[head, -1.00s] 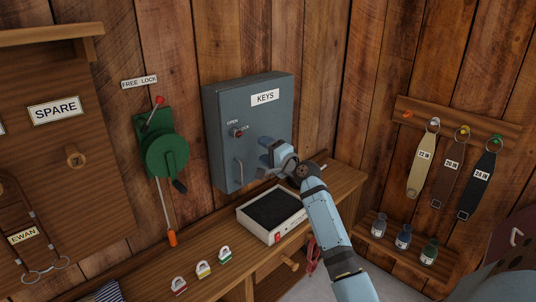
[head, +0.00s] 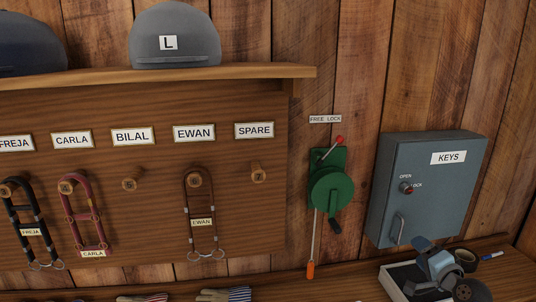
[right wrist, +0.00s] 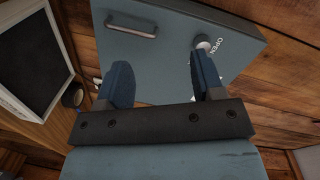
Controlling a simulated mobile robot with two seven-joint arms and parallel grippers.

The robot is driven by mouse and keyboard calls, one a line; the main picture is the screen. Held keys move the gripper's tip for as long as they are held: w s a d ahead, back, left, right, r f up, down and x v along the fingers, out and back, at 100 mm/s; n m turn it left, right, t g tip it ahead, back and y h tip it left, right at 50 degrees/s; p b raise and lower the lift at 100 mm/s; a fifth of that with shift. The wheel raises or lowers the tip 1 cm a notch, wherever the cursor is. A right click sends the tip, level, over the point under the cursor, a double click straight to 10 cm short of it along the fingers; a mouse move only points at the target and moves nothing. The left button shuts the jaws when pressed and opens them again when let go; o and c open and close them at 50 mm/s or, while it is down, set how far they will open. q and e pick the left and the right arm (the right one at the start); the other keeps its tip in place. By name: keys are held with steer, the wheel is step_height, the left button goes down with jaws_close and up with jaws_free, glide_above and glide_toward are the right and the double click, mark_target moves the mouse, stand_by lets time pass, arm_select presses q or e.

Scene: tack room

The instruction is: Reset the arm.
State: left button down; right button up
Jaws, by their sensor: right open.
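My right gripper (head: 432,262) is at the lower right of the head view, just below and in front of the grey-blue key cabinet (head: 385,165). In the right wrist view its two dark blue fingers (right wrist: 163,80) stand apart with nothing between them. The cabinet door (right wrist: 180,45) lies beyond the fingers, with its bar handle (right wrist: 131,25) at the upper left and its round knob (right wrist: 203,43) near the right finger. The door looks shut. My left gripper is not in view.
A tray with a dark inside (right wrist: 35,50) stands on the bench (head: 505,275) beside my right gripper. A green crank unit (head: 331,190) hangs left of the cabinet. Bridles hang on the peg board (head: 130,215).

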steer(key=s+a+f+n+g+p, duration=0.35)
steer(key=s+a+f+n, duration=0.55)
steer(key=s+a+f, duration=0.65)
steer(key=s+a+f+n+g+y, duration=0.1)
steer(key=s+a+f+n, duration=0.1)
steer(key=s+a, duration=0.3)
steer(key=s+a+f+n+g, duration=0.1)
steer(key=s+a+f+n, duration=0.2)
steer(key=s, duration=0.8)
steer(key=a+n, duration=0.1)
steer(key=a, duration=0.1)
steer(key=shift+s+a+y+p, duration=0.3)
steer(key=shift+s+y, duration=0.1)
